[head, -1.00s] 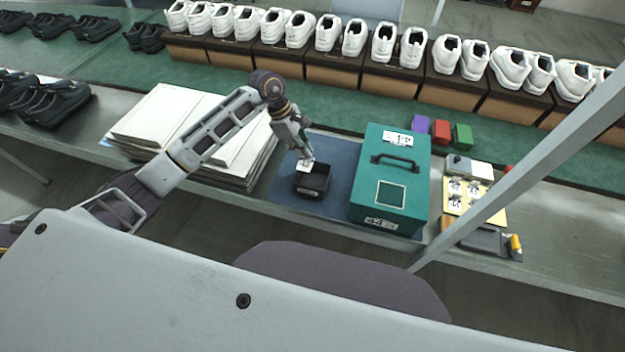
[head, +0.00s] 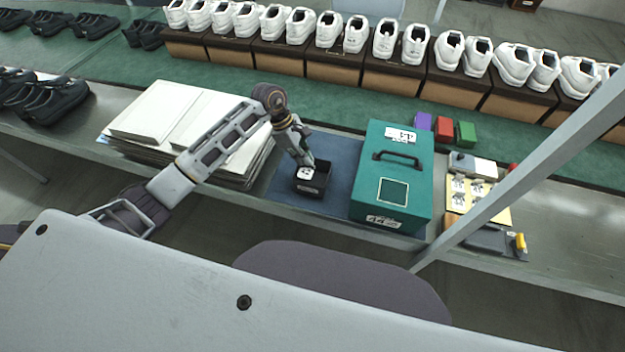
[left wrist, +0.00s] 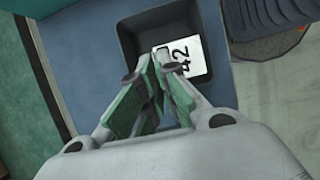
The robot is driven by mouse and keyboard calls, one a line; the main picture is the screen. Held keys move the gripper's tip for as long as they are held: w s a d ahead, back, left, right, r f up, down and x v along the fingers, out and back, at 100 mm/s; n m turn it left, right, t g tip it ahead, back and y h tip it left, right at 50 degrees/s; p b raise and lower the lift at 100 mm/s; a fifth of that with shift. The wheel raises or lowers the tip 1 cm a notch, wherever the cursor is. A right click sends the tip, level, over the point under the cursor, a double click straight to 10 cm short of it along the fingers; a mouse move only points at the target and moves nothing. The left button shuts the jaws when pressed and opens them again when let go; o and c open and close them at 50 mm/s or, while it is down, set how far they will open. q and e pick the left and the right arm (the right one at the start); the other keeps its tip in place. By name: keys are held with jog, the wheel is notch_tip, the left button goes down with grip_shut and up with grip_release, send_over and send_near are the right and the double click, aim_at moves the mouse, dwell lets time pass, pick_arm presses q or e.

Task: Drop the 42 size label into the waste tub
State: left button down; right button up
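The 42 size label (left wrist: 182,60) is a small white card with a dark print. In the left wrist view it lies face up inside the black waste tub (left wrist: 127,42), just beyond my fingertips. The tub also shows in the head view (head: 311,187) on the blue mat, with the white label (head: 304,173) inside its walls. My left gripper (head: 306,163) points down into the tub. Its green-padded fingers (left wrist: 152,62) look slightly apart, with the label apparently free of them. The right fingertip partly covers the label's edge. My right gripper is not in view.
A teal box (head: 408,180) with a black handle stands right of the tub. Stacked white sheets (head: 150,110) lie left of it. Purple, red and green blocks (head: 443,127) stand behind the box. White shoes on boxes line the back. A grey post (head: 500,185) crosses the right side.

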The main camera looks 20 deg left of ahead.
pick_arm(q)
jog(key=shift+f, duration=0.25)
jog(key=c, duration=1.6)
grip_release()
jog(key=shift+o, duration=0.2)
jog(key=v, duration=1.2)
